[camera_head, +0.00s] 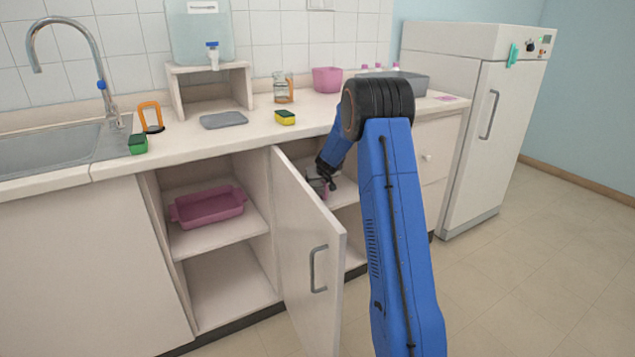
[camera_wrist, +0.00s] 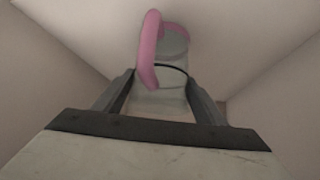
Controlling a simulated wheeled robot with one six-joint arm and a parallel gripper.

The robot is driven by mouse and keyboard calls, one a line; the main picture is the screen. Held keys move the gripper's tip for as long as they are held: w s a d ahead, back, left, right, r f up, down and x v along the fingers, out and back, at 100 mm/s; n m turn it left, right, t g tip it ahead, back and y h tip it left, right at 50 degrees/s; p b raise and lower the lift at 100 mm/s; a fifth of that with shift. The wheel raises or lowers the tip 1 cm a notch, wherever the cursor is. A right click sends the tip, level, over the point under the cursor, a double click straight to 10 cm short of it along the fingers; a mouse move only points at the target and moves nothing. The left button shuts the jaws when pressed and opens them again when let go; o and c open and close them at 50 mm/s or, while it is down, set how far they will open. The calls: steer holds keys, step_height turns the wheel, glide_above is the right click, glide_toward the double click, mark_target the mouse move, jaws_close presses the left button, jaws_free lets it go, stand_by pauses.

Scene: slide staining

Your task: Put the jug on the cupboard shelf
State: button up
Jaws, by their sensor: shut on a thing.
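The jug (camera_wrist: 158,101) is a clear, greyish vessel with a pink handle. In the wrist view it sits between the two fingers of my gripper (camera_wrist: 162,93), which is shut on it. In the head view my gripper (camera_head: 322,180) reaches into the right-hand part of the open cupboard, just above the shelf (camera_head: 347,192). The open door and my own arm partly hide this spot. The jug shows there only as a small dim shape, and I cannot tell whether it touches the shelf.
The cupboard door (camera_head: 308,250) stands open to the left of my arm. A pink tray (camera_head: 208,206) lies on the left compartment's shelf. The counter above holds a yellow-green sponge (camera_head: 285,117), a glass jar (camera_head: 283,88) and a pink tub (camera_head: 327,79).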

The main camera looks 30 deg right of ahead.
steer(key=shift+f, duration=0.15)
steer(key=o, duration=1.3)
steer(key=shift+s+r, duration=0.15)
steer(key=shift+r, duration=0.2)
steer(key=v, duration=1.1)
steer(key=shift+s+a+r, duration=0.15)
steer(key=shift+s, duration=0.1)
